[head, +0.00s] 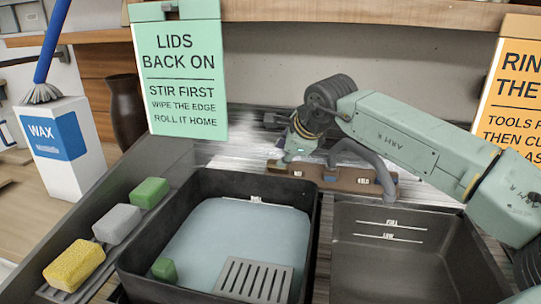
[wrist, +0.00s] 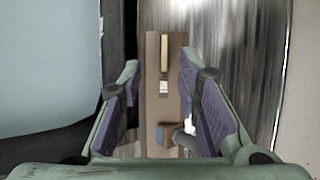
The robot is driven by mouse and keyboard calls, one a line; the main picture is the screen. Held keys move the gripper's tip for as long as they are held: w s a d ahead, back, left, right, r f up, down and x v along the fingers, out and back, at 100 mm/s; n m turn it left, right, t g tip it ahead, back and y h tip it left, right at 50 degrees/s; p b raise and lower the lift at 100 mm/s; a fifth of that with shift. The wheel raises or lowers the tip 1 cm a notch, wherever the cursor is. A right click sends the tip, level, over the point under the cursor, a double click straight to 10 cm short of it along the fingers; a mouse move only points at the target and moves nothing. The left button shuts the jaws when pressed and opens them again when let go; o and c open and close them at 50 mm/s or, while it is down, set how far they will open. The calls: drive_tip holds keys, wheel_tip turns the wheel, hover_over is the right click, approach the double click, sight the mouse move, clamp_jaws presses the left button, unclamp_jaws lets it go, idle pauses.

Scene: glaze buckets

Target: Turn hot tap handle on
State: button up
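The tap's brown base bar (head: 345,179) lies behind the two basins, with a grey curved spout (head: 378,165) at its right part. My gripper (head: 284,161) is at the bar's left end. In the wrist view my gripper (wrist: 159,64) is open, its purple-padded fingers on either side of the bar (wrist: 152,75). A narrow cream piece (wrist: 164,52) and a pale label (wrist: 163,87) show on the bar between the fingers. A bluish block (wrist: 164,136) and the grey spout (wrist: 186,139) show nearer. I cannot tell which piece is the hot handle, nor whether the fingers touch anything.
The left basin (head: 190,190) holds pale blue liquid, a green block (head: 164,269) and a slotted grey plate (head: 254,280). The right basin (head: 400,263) looks empty. Sponges (head: 74,266) line the left ledge. A green sign (head: 180,75) stands behind.

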sight(278, 168)
drive_tip(key=p+x, duration=0.1)
drive_tip(key=x, duration=0.2)
drive_tip(key=d+p+x, duration=0.1)
drive_tip(key=x, duration=0.3)
drive_tip(key=p+x, duration=0.1)
drive_tip(key=x, duration=0.2)
drive_tip(key=shift+w+d+f, duration=0.1)
drive_tip(key=shift+w+f, duration=0.1)
drive_tip(key=shift+w, duration=0.25)
clamp_jaws()
